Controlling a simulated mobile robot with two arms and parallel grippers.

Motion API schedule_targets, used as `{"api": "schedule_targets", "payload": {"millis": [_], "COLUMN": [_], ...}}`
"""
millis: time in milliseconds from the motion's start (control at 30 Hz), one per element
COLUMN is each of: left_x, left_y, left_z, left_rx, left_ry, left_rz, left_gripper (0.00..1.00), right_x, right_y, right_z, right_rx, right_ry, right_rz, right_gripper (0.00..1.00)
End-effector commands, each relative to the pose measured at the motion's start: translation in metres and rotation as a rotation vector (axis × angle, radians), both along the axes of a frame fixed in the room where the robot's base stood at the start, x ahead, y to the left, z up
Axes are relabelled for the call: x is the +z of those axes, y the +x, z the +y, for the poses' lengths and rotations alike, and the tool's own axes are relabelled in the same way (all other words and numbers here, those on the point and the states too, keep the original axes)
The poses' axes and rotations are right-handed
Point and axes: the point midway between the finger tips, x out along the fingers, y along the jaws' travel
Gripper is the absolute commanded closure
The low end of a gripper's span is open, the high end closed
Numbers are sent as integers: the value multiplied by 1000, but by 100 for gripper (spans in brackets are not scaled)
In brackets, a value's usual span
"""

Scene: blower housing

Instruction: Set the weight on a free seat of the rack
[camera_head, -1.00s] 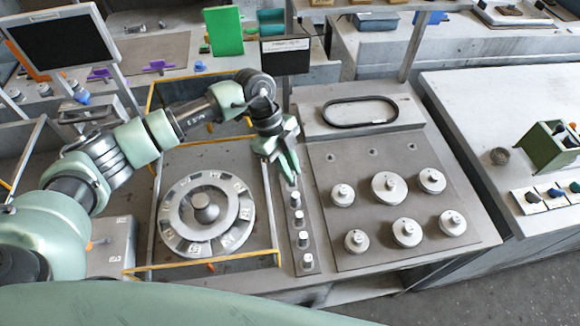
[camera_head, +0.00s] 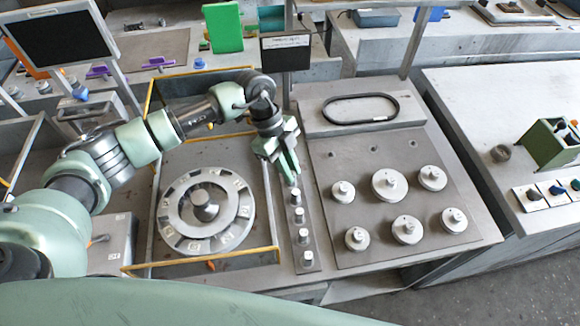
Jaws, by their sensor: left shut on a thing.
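My left gripper (camera_head: 289,170) comes in from the left and points down over the far end of a narrow dark rack strip (camera_head: 307,269). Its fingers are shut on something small. The held thing is mostly hidden by the fingers, so I cannot tell its shape or whether it touches the strip. Several small pale cylindrical weights (camera_head: 303,236) stand upright in a row on the strip, nearer than the fingertips. The strip under the fingers is partly hidden. My right gripper is not in view.
A round slotted wheel (camera_head: 173,212) lies left of the strip in a yellow-edged frame (camera_head: 205,260). Right of the strip, several knobbed discs (camera_head: 389,185) stand on a grey panel (camera_head: 375,255). A black oval ring (camera_head: 361,109) lies behind them. A dark sign (camera_head: 286,54) stands behind the gripper.

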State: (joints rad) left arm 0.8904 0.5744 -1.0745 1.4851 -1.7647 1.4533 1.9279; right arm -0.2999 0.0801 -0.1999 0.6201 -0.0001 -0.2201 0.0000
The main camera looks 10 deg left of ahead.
Motion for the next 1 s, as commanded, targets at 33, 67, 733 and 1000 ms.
{"api": "schedule_targets", "payload": {"millis": [33, 67, 733, 1000], "left_x": [-1, 0, 0, 12], "left_y": [0, 0, 0, 0], "left_z": [0, 0, 0, 0], "left_rx": [0, 0, -1, -1], "left_ry": [0, 0, 0, 0], "left_rz": [0, 0, 0, 0], "left_gripper": [100, 100, 58, 58], "right_x": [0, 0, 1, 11], "right_y": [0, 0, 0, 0], "right_z": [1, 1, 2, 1], "right_rx": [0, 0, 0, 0], "right_ry": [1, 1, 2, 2], "right_rz": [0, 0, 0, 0], "right_gripper": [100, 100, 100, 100]}}
